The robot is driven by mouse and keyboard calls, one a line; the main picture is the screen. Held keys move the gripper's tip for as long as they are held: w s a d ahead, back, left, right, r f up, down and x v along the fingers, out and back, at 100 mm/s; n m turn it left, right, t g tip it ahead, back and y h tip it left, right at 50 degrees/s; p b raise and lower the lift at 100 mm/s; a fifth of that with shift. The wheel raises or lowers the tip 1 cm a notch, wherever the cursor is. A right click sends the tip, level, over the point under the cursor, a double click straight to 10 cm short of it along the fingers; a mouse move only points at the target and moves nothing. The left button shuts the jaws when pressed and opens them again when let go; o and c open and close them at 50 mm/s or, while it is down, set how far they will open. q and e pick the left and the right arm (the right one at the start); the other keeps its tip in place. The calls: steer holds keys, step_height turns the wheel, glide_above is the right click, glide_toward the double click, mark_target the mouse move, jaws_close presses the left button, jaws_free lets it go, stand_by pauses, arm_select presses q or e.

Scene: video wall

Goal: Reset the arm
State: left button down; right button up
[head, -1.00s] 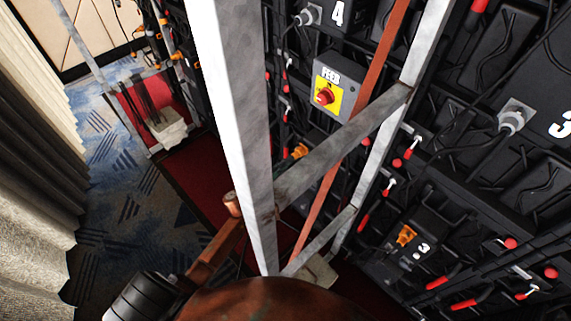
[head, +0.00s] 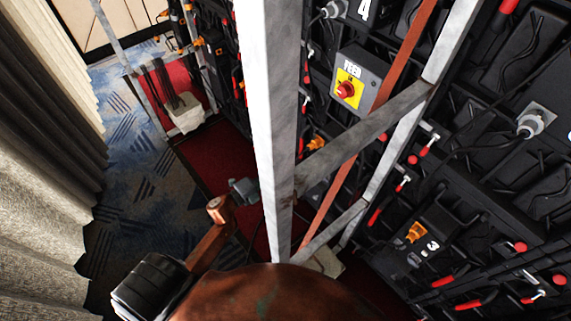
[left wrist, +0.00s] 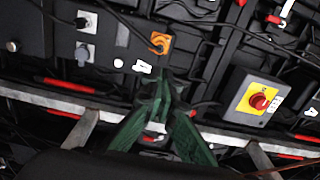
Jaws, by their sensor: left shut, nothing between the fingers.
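My left arm (head: 205,245), rusty brown with a black cylinder, comes in from the lower left of the head view. Its far end, with a small grey part (head: 243,190), reaches the left side of a pale metal post, which may hide more of it. In the left wrist view my left gripper (left wrist: 164,78), dark green, is shut and empty, pointing toward the black wall panels. A red knob on a yellow plate, on a grey switch box (head: 358,82), is apart from it, and the box also shows to its right in the wrist view (left wrist: 257,100). My right gripper is not in view.
The tall metal post (head: 270,120) and a slanted brace (head: 365,130) stand in front of the video wall's back (head: 490,170), with its cables and red-handled latches. Pale curtains (head: 45,170) hang at left. Blue carpet (head: 135,190) between them is clear.

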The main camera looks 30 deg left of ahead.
arm_select(q)
steer(key=shift+s+a, duration=0.1)
steer(key=shift+s, duration=0.15)
stand_by(0.4)
